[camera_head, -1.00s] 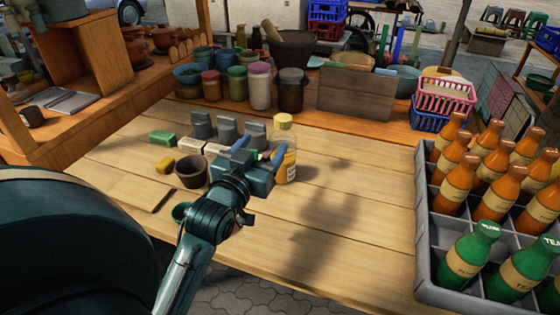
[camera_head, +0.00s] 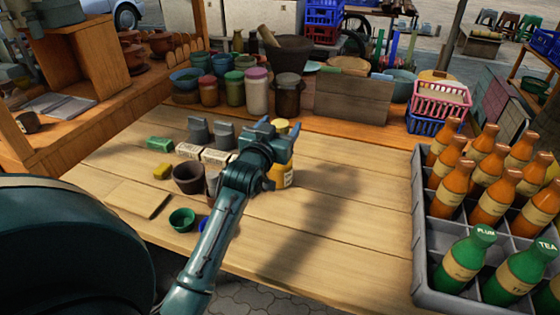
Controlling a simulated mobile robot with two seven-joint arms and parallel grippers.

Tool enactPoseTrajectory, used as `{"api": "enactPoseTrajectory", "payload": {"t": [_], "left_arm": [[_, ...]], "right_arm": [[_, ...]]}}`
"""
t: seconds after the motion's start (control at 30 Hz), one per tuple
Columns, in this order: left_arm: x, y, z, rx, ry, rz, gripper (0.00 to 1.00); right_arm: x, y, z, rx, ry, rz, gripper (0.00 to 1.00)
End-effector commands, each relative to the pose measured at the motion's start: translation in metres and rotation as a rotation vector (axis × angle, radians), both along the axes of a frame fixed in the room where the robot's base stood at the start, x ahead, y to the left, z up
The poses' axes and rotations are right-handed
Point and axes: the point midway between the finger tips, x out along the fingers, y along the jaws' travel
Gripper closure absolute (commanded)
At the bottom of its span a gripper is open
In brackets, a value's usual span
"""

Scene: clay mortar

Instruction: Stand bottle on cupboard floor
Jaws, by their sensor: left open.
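A clear bottle (camera_head: 285,178) with a yellow cap and a yellow-orange label stands upright on the wooden table. My left gripper (camera_head: 277,127) is open in front of it, its fingers pointing away at the bottle's upper part. The gripper hides much of the bottle, and I cannot tell whether the fingers touch it. An orange wooden cupboard (camera_head: 95,68) stands at the upper left; its floor is not clearly visible. My right gripper is out of view.
A grey crate (camera_head: 424,262) of orange and green bottles stands at the right. Several jars (camera_head: 257,92) line the back ledge. A dark cup (camera_head: 187,179), green bowl (camera_head: 182,219) and small blocks lie left of the gripper. The table's middle (camera_head: 345,215) is clear.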

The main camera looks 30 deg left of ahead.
Motion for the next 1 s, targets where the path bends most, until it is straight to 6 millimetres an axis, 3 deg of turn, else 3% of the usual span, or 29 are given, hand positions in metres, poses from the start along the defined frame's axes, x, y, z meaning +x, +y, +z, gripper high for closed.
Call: {"api": "enactPoseTrajectory", "payload": {"t": [0.3, 1.0], "left_arm": [[0.006, 0.0011, 0.0, 0.0, 0.0, 0.0, 0.36], [0.0057, 0.001, -0.0003, 0.0, 0.0, 0.0, 0.93]], "right_arm": [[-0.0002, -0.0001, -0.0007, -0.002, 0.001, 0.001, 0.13], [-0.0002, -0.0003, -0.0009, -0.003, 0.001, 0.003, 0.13]]}}
